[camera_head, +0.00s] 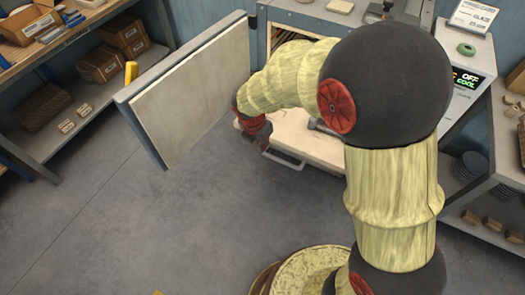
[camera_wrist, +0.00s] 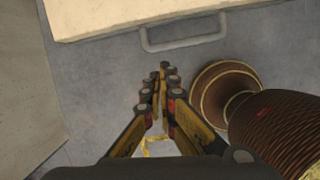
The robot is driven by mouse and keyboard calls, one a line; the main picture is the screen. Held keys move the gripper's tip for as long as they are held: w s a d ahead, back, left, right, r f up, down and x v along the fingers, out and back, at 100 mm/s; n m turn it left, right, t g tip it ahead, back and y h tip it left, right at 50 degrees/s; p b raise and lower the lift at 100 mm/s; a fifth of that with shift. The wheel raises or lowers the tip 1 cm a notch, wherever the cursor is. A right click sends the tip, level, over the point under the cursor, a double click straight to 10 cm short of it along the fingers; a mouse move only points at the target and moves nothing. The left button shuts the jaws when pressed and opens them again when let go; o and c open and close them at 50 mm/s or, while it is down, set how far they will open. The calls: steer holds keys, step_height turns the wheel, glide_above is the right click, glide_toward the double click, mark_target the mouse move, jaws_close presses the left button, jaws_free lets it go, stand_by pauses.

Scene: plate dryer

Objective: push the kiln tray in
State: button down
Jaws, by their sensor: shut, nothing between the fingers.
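The kiln tray (camera_head: 310,143) is a pale slab that sticks out of the open kiln front in the head view. A grey bar handle (camera_head: 284,162) runs along its front edge. In the wrist view the tray (camera_wrist: 120,14) fills the top, with its handle (camera_wrist: 184,44) below the edge. My gripper (camera_wrist: 163,76) is shut and empty, its fingertips just short of the handle in the picture; I see no contact. In the head view my gripper's red and dark body shows beside the tray's left front corner, and my arm hides part of the tray and kiln opening.
The kiln door (camera_head: 190,92) stands wide open to the left of the tray, close to my gripper. A control panel (camera_head: 466,85) reads OFF and COOL. Shelves with boxes (camera_head: 125,35) stand at left, another shelf (camera_head: 480,185) at right. The floor (camera_head: 150,220) in front is clear.

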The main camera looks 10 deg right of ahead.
mark_target(268, 154)
steer(key=shift+n, duration=0.9)
steer(key=w+d+f+b, duration=0.1)
steer(key=f, duration=0.2)
steer(key=w+d+f+b, duration=0.1)
steer(key=w+f+b, duration=0.1)
steer(key=f, duration=0.1)
steer(key=w+d+f+b, duration=0.1)
steer(key=f+b, duration=0.1)
steer(key=f, duration=0.2)
steer(key=shift+w+d, duration=0.1)
steer(key=shift+w, duration=0.1)
steer(key=shift+w+d+r+b, duration=0.1)
steer(key=shift+w+d+b, duration=0.25)
steer(key=shift+w, duration=0.15)
steer(key=shift+w, duration=0.1)
